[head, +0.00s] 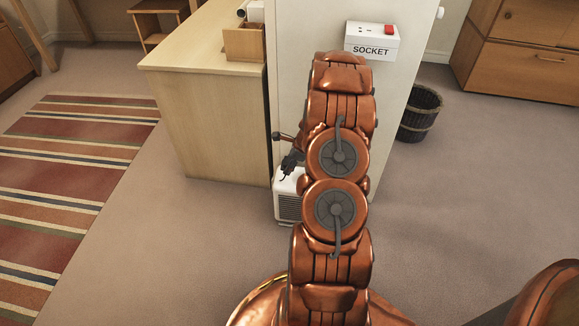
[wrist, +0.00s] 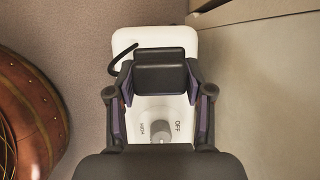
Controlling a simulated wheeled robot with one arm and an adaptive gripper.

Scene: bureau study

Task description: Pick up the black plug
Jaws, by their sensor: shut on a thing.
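The black plug (wrist: 160,72) is a dark, rounded block with a black cord curving off its left side in the wrist view. My gripper (wrist: 159,80) has one finger on each side of the plug and is shut on it. In the head view my gripper (head: 291,162) is small and dark, left of my arm, over the white heater (head: 289,206); the plug cannot be made out there. The heater's white top (wrist: 178,108) lies beneath the plug in the wrist view. I cannot tell whether the plug touches it.
A grey dial (wrist: 160,131) marked OFF and HIGH is on the heater. A white box labelled SOCKET (head: 371,42), with a red switch, sits on the pale panel behind my arm. A wooden desk (head: 215,125) stands left, a dark basket (head: 420,113) right. Carpet is open at both sides.

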